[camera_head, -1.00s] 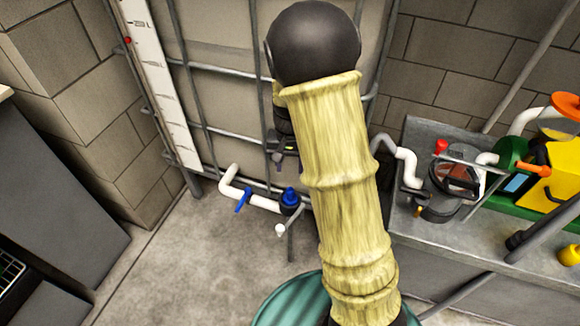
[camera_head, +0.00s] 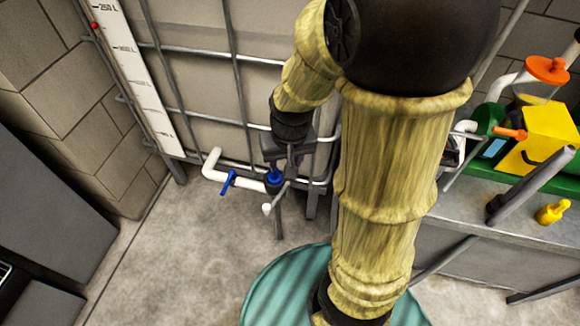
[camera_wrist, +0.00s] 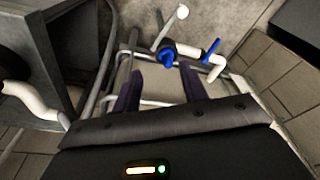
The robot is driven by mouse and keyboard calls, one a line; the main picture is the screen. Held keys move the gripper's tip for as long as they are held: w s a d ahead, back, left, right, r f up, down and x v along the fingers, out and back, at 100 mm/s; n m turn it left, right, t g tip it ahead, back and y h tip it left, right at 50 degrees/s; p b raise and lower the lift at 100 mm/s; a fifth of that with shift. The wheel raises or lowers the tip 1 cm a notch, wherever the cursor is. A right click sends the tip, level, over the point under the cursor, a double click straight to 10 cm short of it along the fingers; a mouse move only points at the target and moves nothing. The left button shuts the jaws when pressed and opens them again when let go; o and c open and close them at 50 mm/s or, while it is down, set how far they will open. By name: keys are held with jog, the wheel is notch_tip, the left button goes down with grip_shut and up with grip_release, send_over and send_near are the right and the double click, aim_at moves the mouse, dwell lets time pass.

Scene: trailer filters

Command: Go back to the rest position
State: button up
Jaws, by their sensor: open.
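My gripper (camera_head: 284,160) is in front of the caged tank, close to the blue-capped fitting on its white outlet pipe (camera_head: 213,168). In the wrist view my gripper (camera_wrist: 163,82) has its two dark fingers spread, with nothing held between them. The blue fitting (camera_wrist: 168,56) and the blue valve handle (camera_wrist: 210,50) lie beyond the fingertips. I cannot tell from the head view whether the fingers touch the pipe. My arm, in tan sleeves, bends at a dark elbow and covers much of the head view.
The tank's grey metal cage (camera_head: 215,52) is close behind my gripper. A teal round object (camera_head: 285,283) is below my arm. Concrete floor (camera_head: 180,260) is clear at left.

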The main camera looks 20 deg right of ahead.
jog(key=s, duration=0.2)
jog(key=s+n, duration=0.1)
jog(key=shift+s+r+t, duration=0.2)
jog(key=shift+r+t, duration=0.1)
jog(key=shift+r, duration=0.1)
jog(key=w+p+v, duration=0.3)
jog(key=p+v, duration=1.3)
jog(key=w+r+p+v, duration=0.1)
jog(key=w+p+v, duration=0.3)
jog(key=p+v, duration=1.2)
jog(key=shift+a+r+p, duration=0.35)
jog(key=shift+r+p, duration=0.2)
jog(key=shift+p, duration=0.1)
jog(key=shift+w, duration=0.1)
jog(key=shift+c, duration=0.7)
